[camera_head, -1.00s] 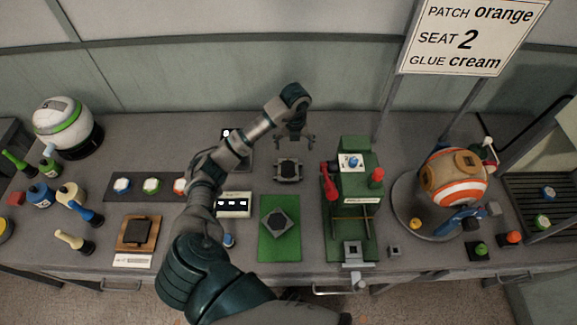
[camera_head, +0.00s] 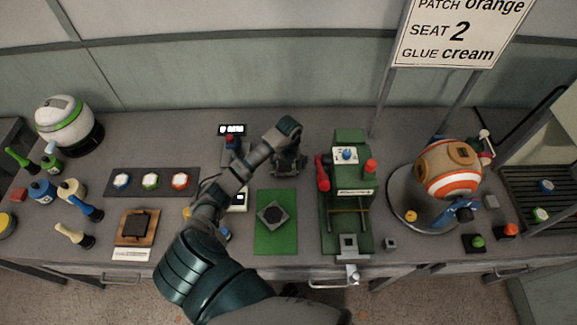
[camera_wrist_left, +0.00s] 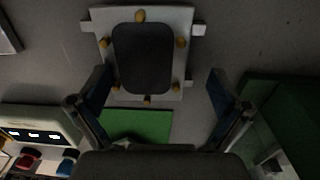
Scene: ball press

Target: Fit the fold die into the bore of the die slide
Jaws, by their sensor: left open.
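The green press (camera_head: 347,205) stands right of the middle, and a grey block with a dark square opening, seemingly the die slide (camera_head: 348,245), sits at its front end. A small grey block with a dark top, possibly the fold die (camera_head: 390,244), lies on the table just right of it. My left gripper (camera_head: 288,172) is open and empty, well behind and left of both. In the left wrist view its fingers (camera_wrist_left: 160,82) stand apart over a pale frame (camera_wrist_left: 187,50) holding a dark rounded plate, with several brass pegs. My right gripper is not in view.
A green mat (camera_head: 262,238) with a grey many-sided piece (camera_head: 273,215) lies left of the press. A red lever (camera_head: 322,178) and red knob (camera_head: 370,166) rise from the press. An orange and white ball (camera_head: 449,172) stands on a round base at the right.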

